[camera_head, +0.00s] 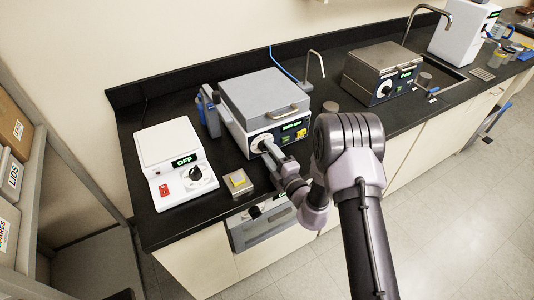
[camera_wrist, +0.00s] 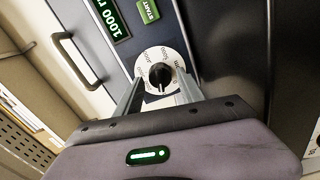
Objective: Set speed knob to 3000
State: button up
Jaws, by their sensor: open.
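The speed knob (camera_wrist: 160,76) is black and sits on a round white dial (camera_wrist: 145,60) with small numbers, on the dark front panel of a grey-lidded machine (camera_head: 262,92). The numbers are too small to read surely, as is the knob's pointing. The machine's display (camera_wrist: 108,18) shows green text starting "1000 r". It also shows in the head view (camera_head: 292,125). My gripper (camera_wrist: 160,88) is open, with one finger on each side of the knob. I cannot tell whether the fingers touch it. In the head view my gripper (camera_head: 268,147) reaches the dial and partly covers it.
A green START button (camera_wrist: 148,11) is beside the display. A white device (camera_head: 175,165) with an "OFF" display and black knob stands left. A small yellow-topped block (camera_head: 239,182) lies near the front edge. Another grey machine (camera_head: 382,72) stands right, by the sink.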

jog(key=shift+n, duration=0.8)
